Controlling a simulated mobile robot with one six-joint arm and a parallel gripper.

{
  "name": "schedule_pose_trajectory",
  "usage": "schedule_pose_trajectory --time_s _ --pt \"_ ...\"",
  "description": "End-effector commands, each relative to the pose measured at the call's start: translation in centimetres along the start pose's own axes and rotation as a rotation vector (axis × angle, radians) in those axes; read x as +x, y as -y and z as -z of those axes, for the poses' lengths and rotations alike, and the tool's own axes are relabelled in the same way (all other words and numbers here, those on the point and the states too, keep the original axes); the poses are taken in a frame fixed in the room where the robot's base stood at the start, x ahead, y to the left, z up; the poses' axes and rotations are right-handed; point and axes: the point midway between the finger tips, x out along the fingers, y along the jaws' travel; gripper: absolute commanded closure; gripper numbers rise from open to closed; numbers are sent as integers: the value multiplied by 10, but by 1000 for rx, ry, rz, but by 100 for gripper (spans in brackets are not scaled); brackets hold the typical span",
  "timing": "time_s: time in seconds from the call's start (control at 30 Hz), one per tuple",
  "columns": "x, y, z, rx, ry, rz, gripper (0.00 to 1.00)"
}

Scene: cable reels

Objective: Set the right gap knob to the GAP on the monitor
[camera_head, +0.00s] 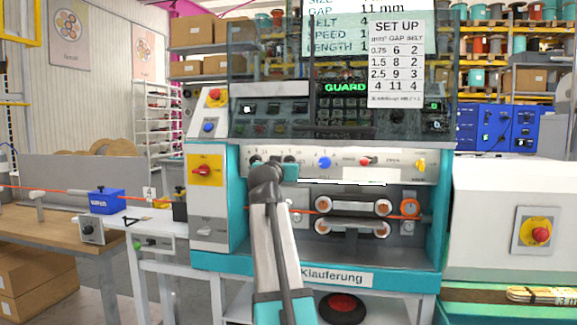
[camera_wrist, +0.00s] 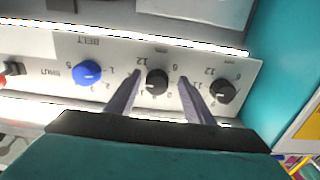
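The monitor (camera_head: 345,25) reads GAP 11 mm; its left part is cropped at the top. In the wrist view, which is upside down, the right gap knob (camera_wrist: 157,82) is the middle black knob. It also shows in the head view (camera_head: 290,159), just above my gripper. A small white mark on it points toward its lower left in the wrist view. My gripper (camera_wrist: 160,78) is open, one finger on each side of this knob. Gaps show between fingers and knob, so it is not clasped. The left gap knob (camera_wrist: 222,92) is outside the fingers.
A blue belt knob (camera_wrist: 88,72) sits beside the right gap knob on the same light panel. A red switch (camera_head: 365,160) and a yellow one (camera_head: 420,165) are farther right. A set-up sheet (camera_head: 396,62) hangs above. Belt rollers (camera_head: 352,207) lie below the panel.

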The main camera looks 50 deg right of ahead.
Motion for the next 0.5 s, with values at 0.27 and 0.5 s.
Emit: schedule_pose_trajectory --time_s 0.27,0.5 --pt "0 -2 2 -2 -4 -2 53" --pt "-9 -2 3 -2 -6 -2 53"
